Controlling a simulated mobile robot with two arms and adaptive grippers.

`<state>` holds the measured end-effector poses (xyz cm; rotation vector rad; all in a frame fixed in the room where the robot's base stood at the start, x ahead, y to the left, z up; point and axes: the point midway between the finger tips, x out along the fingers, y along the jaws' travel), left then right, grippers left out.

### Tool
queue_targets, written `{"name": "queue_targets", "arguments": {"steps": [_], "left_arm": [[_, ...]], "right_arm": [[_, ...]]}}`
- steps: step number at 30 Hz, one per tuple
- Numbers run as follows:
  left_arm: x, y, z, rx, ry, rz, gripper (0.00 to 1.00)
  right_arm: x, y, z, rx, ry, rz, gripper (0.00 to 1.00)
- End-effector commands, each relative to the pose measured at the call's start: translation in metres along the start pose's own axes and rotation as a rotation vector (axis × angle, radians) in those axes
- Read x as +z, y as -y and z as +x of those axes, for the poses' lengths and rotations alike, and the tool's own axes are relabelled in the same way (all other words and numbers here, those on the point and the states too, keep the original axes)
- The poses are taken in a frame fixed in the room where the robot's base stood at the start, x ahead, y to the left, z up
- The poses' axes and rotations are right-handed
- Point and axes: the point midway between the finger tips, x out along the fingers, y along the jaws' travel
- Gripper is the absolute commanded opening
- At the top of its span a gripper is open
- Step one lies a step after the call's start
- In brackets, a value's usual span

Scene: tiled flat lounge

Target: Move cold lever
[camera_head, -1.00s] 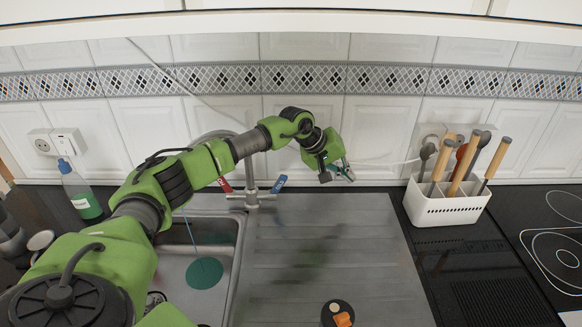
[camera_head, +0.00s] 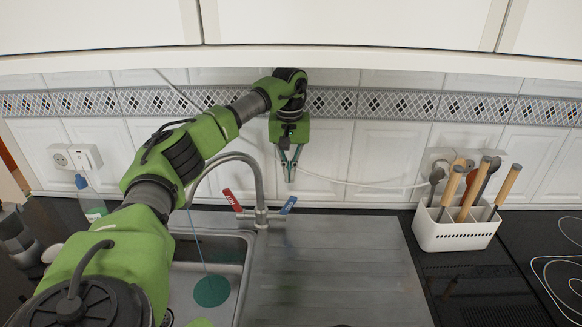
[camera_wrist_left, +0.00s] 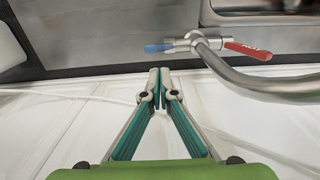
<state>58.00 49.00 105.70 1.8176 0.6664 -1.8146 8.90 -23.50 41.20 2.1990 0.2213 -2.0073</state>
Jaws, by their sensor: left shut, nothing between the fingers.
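The cold lever (camera_head: 288,205) is the blue handle on the right side of the metal tap (camera_head: 256,190). It also shows in the left wrist view (camera_wrist_left: 158,48), beyond my fingertips. The hot lever (camera_head: 232,200) is the red handle on the left side; it shows in the wrist view too (camera_wrist_left: 247,50). My left gripper (camera_head: 289,178) points down, just above the blue lever in the head view. Its fingertips are together and empty (camera_wrist_left: 159,75). A gap shows between them and the lever in the wrist view. My right gripper is not in view.
The tap's curved spout (camera_head: 235,157) rises close to my left gripper. Behind is the tiled wall (camera_head: 340,150) with a white cable. A sink (camera_head: 237,252) lies left and a bare steel drainer (camera_head: 335,270) right. A white utensil holder (camera_head: 455,232) stands further right.

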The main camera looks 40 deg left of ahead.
Motion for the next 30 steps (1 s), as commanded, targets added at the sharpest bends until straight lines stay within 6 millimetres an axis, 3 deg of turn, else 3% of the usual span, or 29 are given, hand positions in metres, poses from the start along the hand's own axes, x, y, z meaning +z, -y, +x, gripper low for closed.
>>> {"name": "queue_targets", "arguments": {"steps": [6, 12, 30], "left_arm": [[0.001, 0.000, 0.038, -0.002, 0.003, 0.000, 0.00], [0.000, -0.001, 0.056, 0.001, 0.000, 0.000, 0.00], [-0.005, 0.001, 0.062, -0.002, -0.075, 0.002, 0.00]], "right_arm": [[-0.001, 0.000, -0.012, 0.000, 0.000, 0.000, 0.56], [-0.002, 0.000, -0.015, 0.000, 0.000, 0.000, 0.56], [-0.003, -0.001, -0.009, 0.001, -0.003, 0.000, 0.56]]}}
